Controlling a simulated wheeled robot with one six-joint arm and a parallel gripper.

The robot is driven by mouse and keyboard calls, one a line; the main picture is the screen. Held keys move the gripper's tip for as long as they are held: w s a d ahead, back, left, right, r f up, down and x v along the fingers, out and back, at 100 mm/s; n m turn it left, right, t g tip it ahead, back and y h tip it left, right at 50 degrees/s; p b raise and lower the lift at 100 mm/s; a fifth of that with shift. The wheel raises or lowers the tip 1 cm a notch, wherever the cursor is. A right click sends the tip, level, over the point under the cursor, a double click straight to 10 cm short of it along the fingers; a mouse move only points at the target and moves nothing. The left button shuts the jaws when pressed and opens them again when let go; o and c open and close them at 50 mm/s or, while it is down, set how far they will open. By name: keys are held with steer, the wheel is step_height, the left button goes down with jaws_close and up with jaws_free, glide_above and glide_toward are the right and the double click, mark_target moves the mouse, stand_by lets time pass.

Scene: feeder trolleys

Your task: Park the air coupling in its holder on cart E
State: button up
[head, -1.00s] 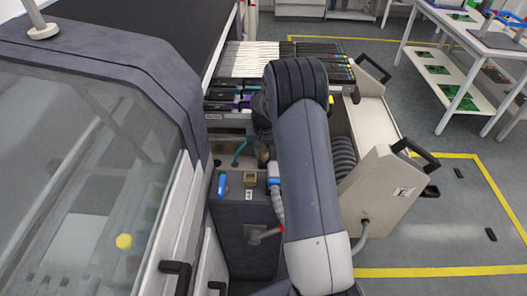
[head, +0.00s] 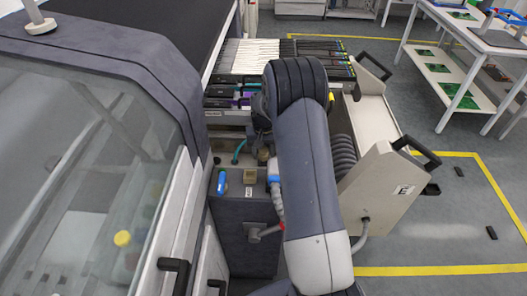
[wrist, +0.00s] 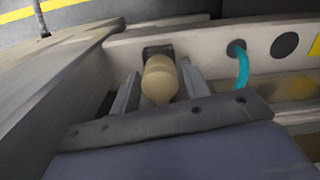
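The air coupling, a tan rounded cylinder (wrist: 160,82), is in the middle of the wrist view. Its far end meets a black square holder (wrist: 157,51) on a pale cart wall; how deep it sits in it cannot be seen. My gripper (wrist: 160,90) has one grey finger on each side of the coupling, very close to it. Whether the fingers touch it is unclear. Cart E, pale with an "E" label (head: 402,190), stands right of my arm in the head view. My arm hides part of the cart and my gripper there.
A teal hose (wrist: 243,68) leaves a hole right of the holder, and a dark round hole (wrist: 285,44) lies further right. A blue handle (head: 221,183) and a tan socket (head: 250,177) are on the grey machine cabinet (head: 245,235).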

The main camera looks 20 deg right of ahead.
steer(key=shift+o, duration=1.2)
steer(key=shift+r, duration=0.1)
step_height(320, 180, up, 11)
steer(key=shift+f, duration=0.2)
step_height(320, 180, down, 11)
steer(key=shift+r, duration=0.45)
steer(key=shift+f, duration=0.1)
